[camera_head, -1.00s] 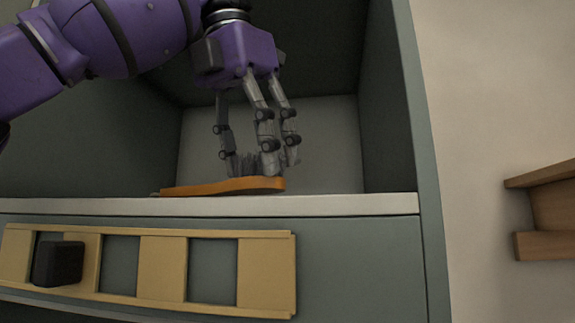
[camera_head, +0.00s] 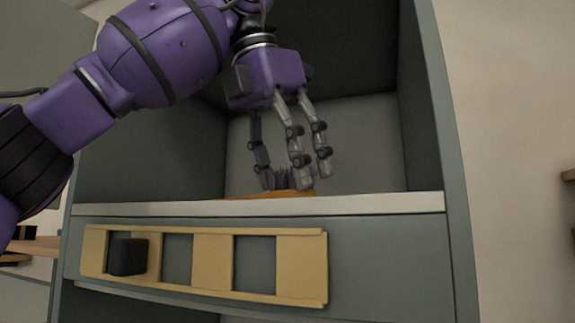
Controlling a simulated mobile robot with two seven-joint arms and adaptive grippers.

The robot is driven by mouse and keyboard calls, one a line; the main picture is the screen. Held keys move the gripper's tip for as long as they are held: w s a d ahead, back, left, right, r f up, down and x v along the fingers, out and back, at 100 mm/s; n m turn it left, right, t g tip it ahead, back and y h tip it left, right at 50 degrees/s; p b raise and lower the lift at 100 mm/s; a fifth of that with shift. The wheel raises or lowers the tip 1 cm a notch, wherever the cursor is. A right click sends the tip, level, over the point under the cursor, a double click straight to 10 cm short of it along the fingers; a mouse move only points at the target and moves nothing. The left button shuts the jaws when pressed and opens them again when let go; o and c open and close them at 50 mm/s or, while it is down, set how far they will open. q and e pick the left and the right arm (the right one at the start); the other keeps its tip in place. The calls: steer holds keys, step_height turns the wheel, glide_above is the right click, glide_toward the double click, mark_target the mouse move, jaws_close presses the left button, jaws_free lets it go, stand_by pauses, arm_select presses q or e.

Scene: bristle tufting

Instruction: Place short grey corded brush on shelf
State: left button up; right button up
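The brush has an orange back (camera_head: 270,194) and short grey bristles (camera_head: 282,180) that point up. It lies low at the front of the upper shelf (camera_head: 390,203), level or nearly so, and the shelf's light front edge hides its lower part. I cannot tell whether it rests fully on the shelf. My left gripper (camera_head: 283,184) reaches down into the compartment from above, with its fingers on both sides of the bristles, and appears shut on the brush. The cord is not visible now. My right gripper is not in view.
Grey-green side walls and a dark top (camera_head: 345,45) bound the compartment. Free room lies to the right of the gripper, before the right wall (camera_head: 425,110). A yellow slotted rail (camera_head: 212,262) with a black block (camera_head: 128,257) is on the cabinet front below.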

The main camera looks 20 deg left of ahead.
arm_select(q)
steer(key=shift+o, duration=1.1)
steer(key=shift+w, duration=0.15)
steer(key=shift+v, duration=0.95)
steer(key=shift+s+a+r, duration=0.25)
steer(key=shift+s+r, duration=0.4)
steer(key=shift+r, duration=0.1)
steer(key=s+a, duration=0.4)
steer(key=s, duration=0.6)
steer(key=shift+a, duration=0.25)
steer(key=shift+f, duration=0.2)
